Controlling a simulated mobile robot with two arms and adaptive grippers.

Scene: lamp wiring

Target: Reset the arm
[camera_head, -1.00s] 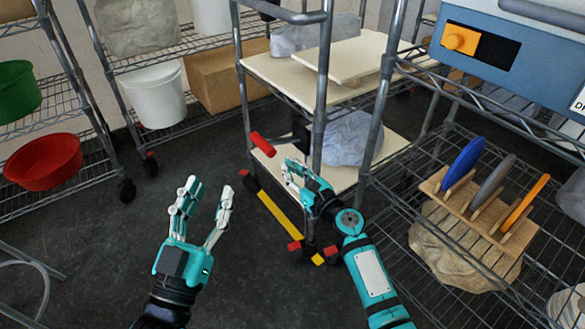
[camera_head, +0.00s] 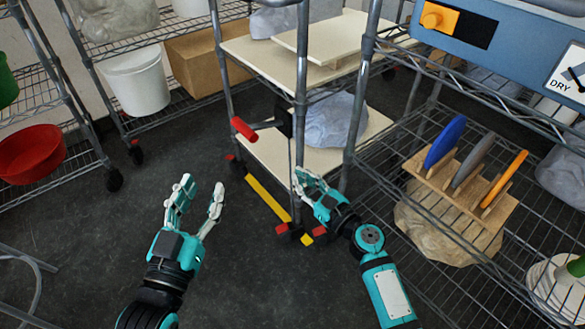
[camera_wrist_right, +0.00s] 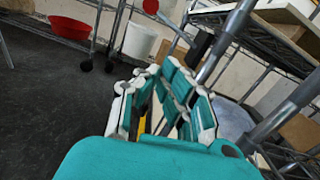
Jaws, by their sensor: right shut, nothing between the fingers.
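My left gripper (camera_head: 201,187) is a teal and white hand at the lower middle of the head view. Its fingers point up, spread from the thumb, with nothing between them. My right gripper (camera_head: 303,178) is beside the near post of a metal cart (camera_head: 297,110), its fingers curled shut and empty. In the head view its fingers overlap the cart's lower part; I cannot tell whether they touch. In the right wrist view, the fingers of my right gripper (camera_wrist_right: 165,100) point away from the camera. No separate task object is named.
A red-ended lever (camera_head: 243,128) sticks out left of the cart. A wire rack at right holds a wooden stand (camera_head: 460,195) with blue, grey and orange discs. Shelves at left hold a red bowl (camera_head: 30,152) and white bucket (camera_head: 137,80). Dark floor (camera_head: 90,230) is open at lower left.

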